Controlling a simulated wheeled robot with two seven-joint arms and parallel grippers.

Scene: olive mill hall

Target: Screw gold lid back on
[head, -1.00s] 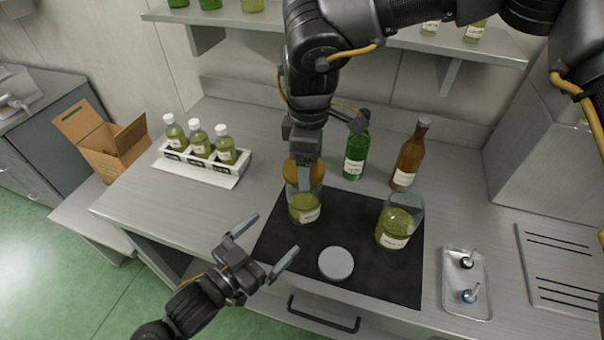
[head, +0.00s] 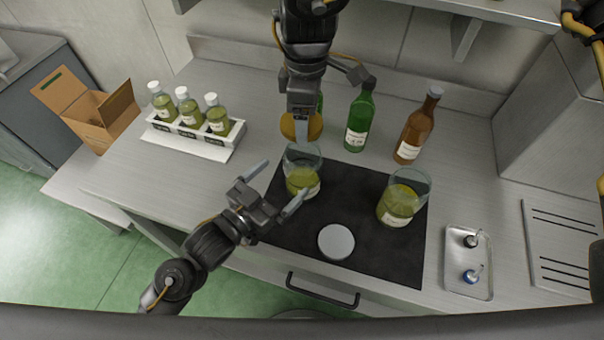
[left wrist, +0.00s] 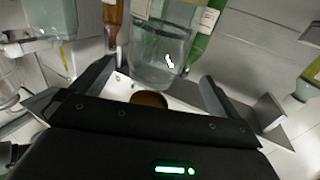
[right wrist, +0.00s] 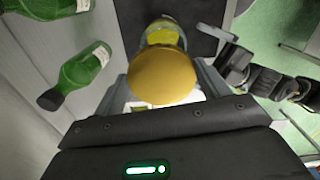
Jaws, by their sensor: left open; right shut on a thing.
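My right gripper (head: 301,120) is shut on the gold lid (head: 300,128), holding it above and behind the open left glass jar (head: 302,181). A clear gap shows between lid and jar. In the right wrist view the lid (right wrist: 162,76) covers part of the jar (right wrist: 163,33). The jar holds yellow-green liquid and stands upright on the black mat (head: 360,195). My left gripper (head: 280,186) is open at the jar's near left, its fingers apart and empty. The left wrist view shows the jar (left wrist: 160,48) beyond the open fingers, with the lid (left wrist: 148,99) partly hidden.
A second open jar (head: 397,207) stands on the mat's right, near a flat silver lid (head: 336,241). Green (head: 358,120) and brown (head: 415,130) bottles stand behind. A bottle rack (head: 195,138) is left, a small metal tray (head: 468,262) right.

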